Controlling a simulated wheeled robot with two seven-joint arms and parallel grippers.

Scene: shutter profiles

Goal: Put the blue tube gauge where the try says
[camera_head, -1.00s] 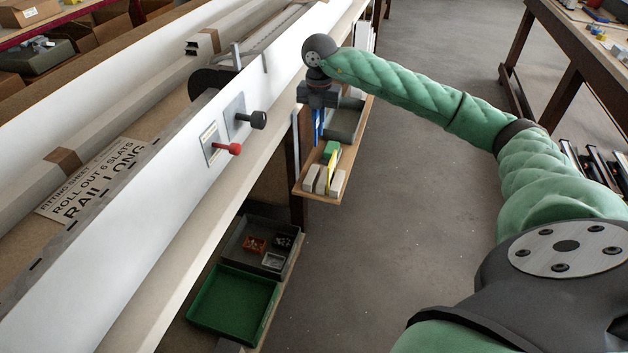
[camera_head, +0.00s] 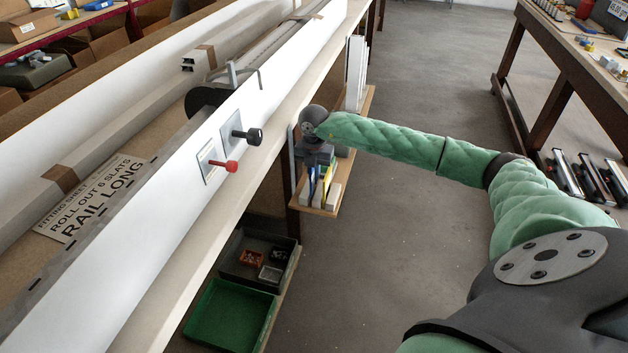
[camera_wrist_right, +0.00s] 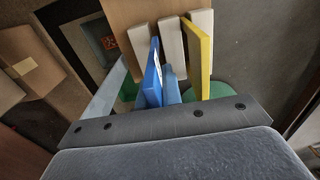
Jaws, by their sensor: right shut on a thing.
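My right gripper (camera_head: 316,172) is at the small side shelf (camera_head: 326,211) under the long bench. It is shut on the blue tube gauge (camera_wrist_right: 153,74), a thin flat blue piece in the wrist view; a little of its blue also shows in the head view (camera_head: 311,184). A yellow flat piece (camera_wrist_right: 198,56) stands close to its right among pale blocks (camera_wrist_right: 171,45). I cannot tell whether the blue gauge touches the shelf or the blocks. A printed sheet (camera_head: 85,206) on the bench reads "ROLL OUT 6 SLATS, RAIL LONG". My left gripper is out of view.
The long white profile (camera_head: 150,235) on the bench carries a black knob (camera_head: 252,136) and a red knob (camera_head: 226,166). A green tray (camera_head: 228,316) and a dark bin (camera_head: 240,268) sit low beside the bench. White upright pieces (camera_head: 355,72) stand behind the gripper. The floor aisle is open.

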